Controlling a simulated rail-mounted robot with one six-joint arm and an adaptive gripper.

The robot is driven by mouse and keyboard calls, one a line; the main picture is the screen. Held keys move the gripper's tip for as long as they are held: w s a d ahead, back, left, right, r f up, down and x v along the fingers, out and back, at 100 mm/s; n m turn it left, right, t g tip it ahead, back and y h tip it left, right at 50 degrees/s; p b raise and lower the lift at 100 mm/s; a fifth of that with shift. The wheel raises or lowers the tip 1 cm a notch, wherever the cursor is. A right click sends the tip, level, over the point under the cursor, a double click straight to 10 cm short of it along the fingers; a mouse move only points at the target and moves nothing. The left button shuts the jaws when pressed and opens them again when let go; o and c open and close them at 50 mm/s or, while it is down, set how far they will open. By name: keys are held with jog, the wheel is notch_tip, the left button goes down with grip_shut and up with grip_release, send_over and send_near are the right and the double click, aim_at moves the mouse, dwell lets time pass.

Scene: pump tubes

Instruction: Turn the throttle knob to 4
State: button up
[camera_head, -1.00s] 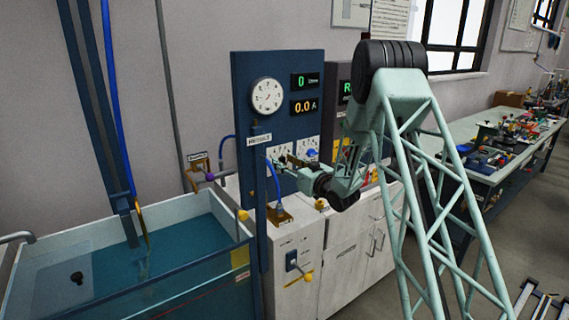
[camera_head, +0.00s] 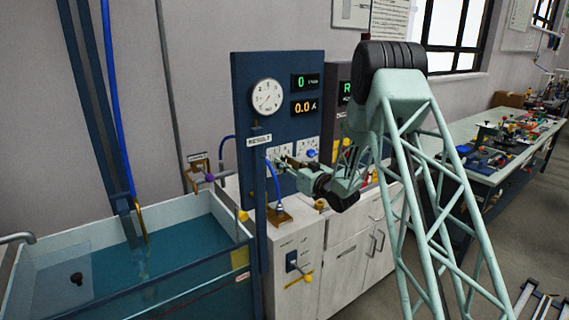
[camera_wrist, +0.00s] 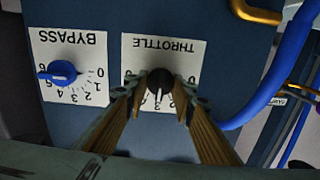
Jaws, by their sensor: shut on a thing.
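The throttle knob (camera_wrist: 159,80) is small and dark with a pale pointer line. In the wrist view it sits on a white card marked THROTTLE (camera_wrist: 185,48), which appears upside down. My gripper (camera_wrist: 160,90) is shut on the knob, one finger on each side. The pointer line points down in that view, near the 3. Part of the scale is hidden behind the fingers. In the head view my gripper (camera_head: 284,164) is at the lower part of the blue panel (camera_head: 245,85), and the knob is too hidden to make out.
A blue bypass knob (camera_wrist: 62,73) on its own card is beside the throttle in the wrist view. A blue hose (camera_wrist: 262,90) runs close on the other side. Above the gripper in the head view are a round gauge (camera_head: 267,97) and displays. A water tank (camera_head: 130,255) stands left.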

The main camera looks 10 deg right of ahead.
jog(key=shift+d+m+p, duration=0.1)
jog(key=shift+m+p, duration=0.3)
jog(key=shift+m, duration=2.2)
jog(key=o, duration=0.8)
jog(key=shift+o, duration=0.2)
jog(key=v, duration=1.2)
